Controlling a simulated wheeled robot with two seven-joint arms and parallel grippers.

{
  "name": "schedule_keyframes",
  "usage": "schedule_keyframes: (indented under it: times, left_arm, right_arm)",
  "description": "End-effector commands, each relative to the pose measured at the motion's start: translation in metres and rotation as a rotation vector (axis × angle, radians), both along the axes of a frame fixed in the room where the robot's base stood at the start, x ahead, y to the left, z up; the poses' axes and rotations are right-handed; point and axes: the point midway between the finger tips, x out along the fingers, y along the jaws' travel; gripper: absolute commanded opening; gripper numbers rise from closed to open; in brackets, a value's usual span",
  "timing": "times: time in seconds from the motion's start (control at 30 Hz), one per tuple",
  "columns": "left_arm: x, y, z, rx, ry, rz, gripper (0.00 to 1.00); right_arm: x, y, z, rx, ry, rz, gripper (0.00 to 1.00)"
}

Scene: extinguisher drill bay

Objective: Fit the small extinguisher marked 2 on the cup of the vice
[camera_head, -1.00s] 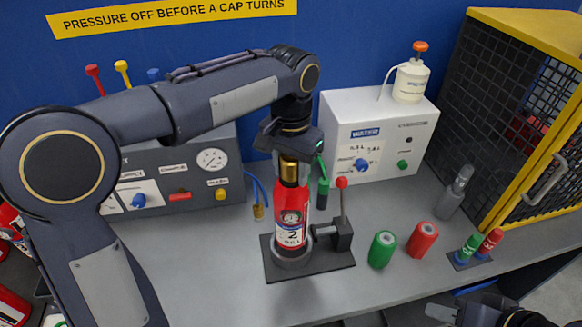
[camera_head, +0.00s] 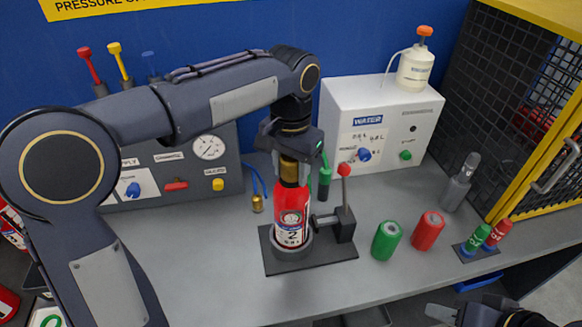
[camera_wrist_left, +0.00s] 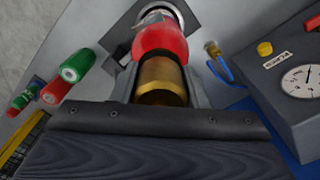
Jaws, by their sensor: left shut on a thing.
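The small red extinguisher marked 2 (camera_head: 291,203) stands about upright, with its lower end inside the grey cup (camera_head: 292,253) of the vice (camera_head: 345,228). Whether it rests on the cup's bottom is hidden. My left gripper (camera_head: 290,168) is above the cup, shut on the extinguisher's brass top. In the left wrist view the brass top (camera_wrist_left: 161,82) shows between the fingers, with the red body and cup beyond it. The vice has a red-knobbed lever at the right of the cup. My right gripper (camera_head: 470,314) is cut off at the bottom right; its jaws are unclear.
Green (camera_head: 387,241) and red (camera_head: 427,231) cylinders stand right of the vice. A white water box (camera_head: 385,135) and a grey gauge panel (camera_head: 175,175) stand behind. A mesh cage (camera_head: 530,110) is at the far right. The bench front is clear.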

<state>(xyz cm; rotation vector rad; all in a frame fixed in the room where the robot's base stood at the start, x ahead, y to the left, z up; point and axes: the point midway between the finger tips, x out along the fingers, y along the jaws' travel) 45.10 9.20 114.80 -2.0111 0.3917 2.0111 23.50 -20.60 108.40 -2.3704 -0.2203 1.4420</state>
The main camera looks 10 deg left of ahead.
Motion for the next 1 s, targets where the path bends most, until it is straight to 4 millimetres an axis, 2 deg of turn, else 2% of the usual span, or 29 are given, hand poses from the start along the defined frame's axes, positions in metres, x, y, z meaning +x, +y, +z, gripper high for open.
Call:
schedule_keyframes:
  times: [0.2, 0.5, 0.97, 1.0]
  left_arm:
    - [0.0, 0.0, -0.011, -0.002, -0.002, 0.0, 0.0]
    - [0.0, 0.0, -0.023, -0.001, -0.002, 0.0, 0.0]
    - [0.001, 0.0, -0.027, -0.001, -0.003, 0.0, 0.0]
    - [0.001, 0.0, -0.027, -0.001, -0.003, 0.0, 0.42]
  right_arm:
    - [0.0, 0.0, -0.012, 0.0, 0.0, 0.0, 0.36]
    - [0.0, 0.0, -0.018, 0.0, 0.0, 0.0, 0.36]
    - [0.0, 0.0, -0.019, 0.0, 0.0, 0.0, 0.36]
    - [0.0, 0.0, -0.019, 0.0, 0.0, 0.0, 0.36]
